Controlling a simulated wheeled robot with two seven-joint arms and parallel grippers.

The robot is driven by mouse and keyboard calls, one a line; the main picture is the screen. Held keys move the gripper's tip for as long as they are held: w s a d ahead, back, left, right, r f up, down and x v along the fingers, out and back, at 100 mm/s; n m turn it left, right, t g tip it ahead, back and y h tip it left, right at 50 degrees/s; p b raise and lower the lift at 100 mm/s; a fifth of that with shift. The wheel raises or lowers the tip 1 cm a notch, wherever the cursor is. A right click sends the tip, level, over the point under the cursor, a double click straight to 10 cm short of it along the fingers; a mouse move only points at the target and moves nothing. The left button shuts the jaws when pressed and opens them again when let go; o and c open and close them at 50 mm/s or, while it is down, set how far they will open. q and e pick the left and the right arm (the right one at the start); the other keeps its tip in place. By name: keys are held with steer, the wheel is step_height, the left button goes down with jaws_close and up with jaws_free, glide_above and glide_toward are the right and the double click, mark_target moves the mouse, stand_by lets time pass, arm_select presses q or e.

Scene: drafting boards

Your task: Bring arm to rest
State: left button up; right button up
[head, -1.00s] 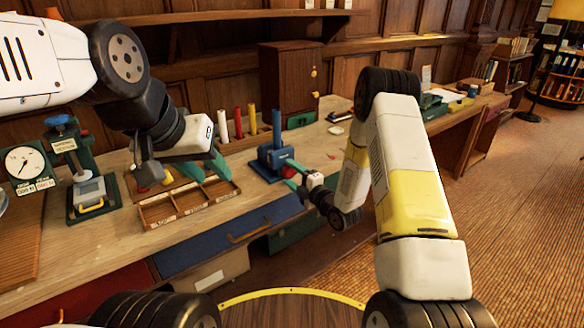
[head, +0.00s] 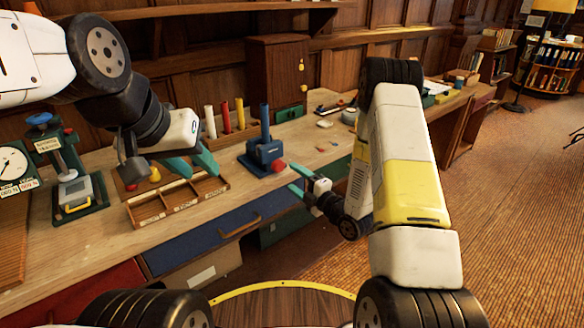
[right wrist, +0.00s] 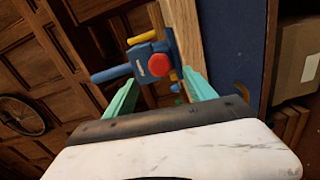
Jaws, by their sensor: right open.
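My right gripper (head: 297,180) has teal fingers and hangs in front of the bench edge. In the right wrist view its fingers (right wrist: 160,97) are apart with nothing between the tips. A blue device with a red knob (head: 265,150) stands on the bench just beyond it; it also shows past the fingers in the right wrist view (right wrist: 152,65). My left gripper (head: 192,163) is over the rear of a wooden compartment tray (head: 176,206), its teal fingers apart. A yellow knob and a red piece lie near its fingers, partly hidden by the arm.
A press with a dial gauge (head: 75,187) stands at the left of the bench. White, red and yellow cylinders (head: 226,117) stand behind the tray. A wooden cabinet (head: 277,72) stands at the back. Floor to the right is open.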

steer(key=w+d+r+m+g+h, duration=0.1)
steer(key=w+d+r+m+h, duration=0.3)
steer(key=r, duration=0.4)
steer(key=s+d+r+m+g+h, duration=0.2)
steer(key=s+d+r+m+h, duration=0.3)
steer(key=r+m, duration=0.4)
steer(key=s+r+m+g, duration=0.1)
steer(key=s+r+m, duration=0.1)
steer(key=s, duration=0.7)
steer(key=s+r+m+g, duration=0.2)
steer(key=s+m, duration=0.3)
steer(key=s, duration=0.4)
steer(key=s+r+m+g, duration=0.2)
steer(key=s+r+m, duration=0.1)
steer(key=s, duration=0.7)
steer(key=shift+d+r+m+y, duration=0.2)
steer(key=shift+r+m+y, duration=0.1)
steer(key=shift+r, duration=0.05)
